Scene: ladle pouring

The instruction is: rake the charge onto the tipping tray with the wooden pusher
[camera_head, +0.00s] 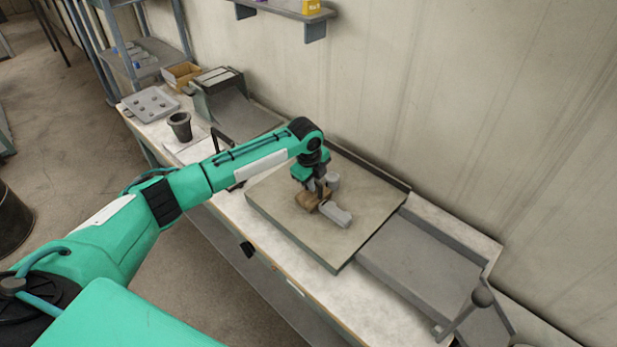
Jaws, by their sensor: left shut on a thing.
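My left gripper (319,190) reaches down over the raised flat board (375,199) on the bench. It is shut on the wooden pusher (306,200), a small brown block low on the board. Grey metal pieces, seemingly the charge (336,214), lie on the board just right of the pusher, close to it; I cannot tell if they touch. Another grey piece (333,181) shows behind the gripper. The grey tipping tray (420,262) adjoins the board's right side, with a ball-ended lever (481,298) at its near right. My right gripper is not in view.
A dark crucible-like cup (180,126), a grey plate with holes (150,104), a cardboard box (182,76) and a grey machine (222,95) stand at the bench's far left. A wall runs along the back. The board's right part is clear.

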